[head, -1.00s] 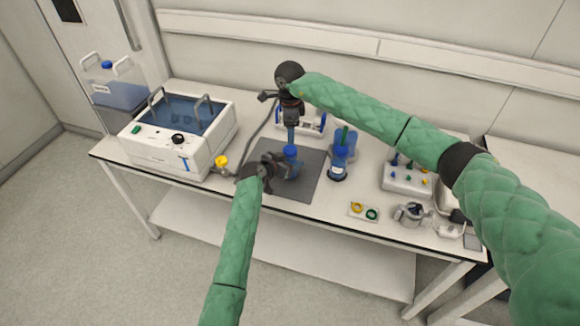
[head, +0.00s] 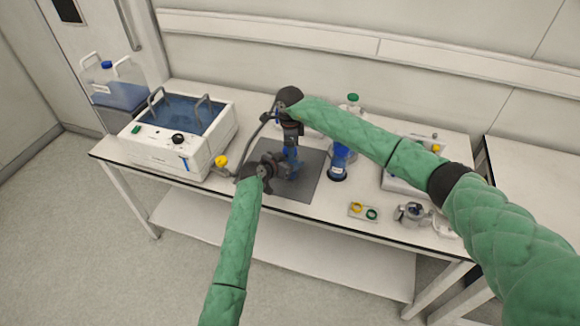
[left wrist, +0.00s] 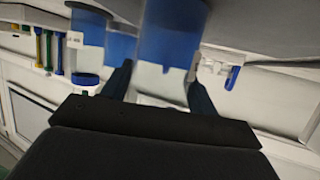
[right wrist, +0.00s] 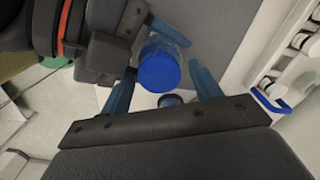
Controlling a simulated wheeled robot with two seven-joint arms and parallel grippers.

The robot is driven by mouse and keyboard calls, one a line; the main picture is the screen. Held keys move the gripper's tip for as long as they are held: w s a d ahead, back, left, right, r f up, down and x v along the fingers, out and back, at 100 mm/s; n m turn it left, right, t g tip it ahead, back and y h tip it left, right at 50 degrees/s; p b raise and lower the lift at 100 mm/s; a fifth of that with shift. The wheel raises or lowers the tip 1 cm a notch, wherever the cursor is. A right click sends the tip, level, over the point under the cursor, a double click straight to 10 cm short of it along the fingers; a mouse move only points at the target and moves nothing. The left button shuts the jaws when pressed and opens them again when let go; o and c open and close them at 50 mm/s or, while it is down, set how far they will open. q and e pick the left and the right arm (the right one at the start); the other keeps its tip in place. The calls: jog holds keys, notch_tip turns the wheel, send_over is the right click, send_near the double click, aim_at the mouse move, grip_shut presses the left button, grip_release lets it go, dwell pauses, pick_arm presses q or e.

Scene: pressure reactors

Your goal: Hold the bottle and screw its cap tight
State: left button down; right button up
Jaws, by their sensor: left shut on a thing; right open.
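The bottle (head: 294,168) stands on the dark grey mat (head: 309,185), mostly hidden by my grippers in the head view. My left gripper (head: 286,168) is shut around its body from the left. In the left wrist view the bottle (left wrist: 170,45), with blue and clear parts, sits between the fingers. The blue cap (right wrist: 159,70) is on top of the bottle in the right wrist view. My right gripper (right wrist: 162,90) is open over it, one finger on each side, with gaps showing. In the head view my right gripper (head: 291,152) points down at the bottle top.
A white water bath (head: 150,148) stands left of the mat. A blue vessel (head: 338,163) stands close to its right, and a green-capped bottle (head: 352,102) behind. A small plate with yellow and green rings (head: 364,211) and a metal clamp piece (head: 411,213) lie front right.

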jog(key=shift+c, duration=0.4)
jog(key=c, duration=0.9)
jog(key=o, duration=1.1)
jog(key=shift+c, duration=0.2)
jog(key=shift+r, duration=0.15)
jog(key=shift+r, duration=2.1)
jog(key=shift+c, duration=0.4)
notch_tip(320, 180, up, 4)
jog(key=shift+f, duration=0.2)
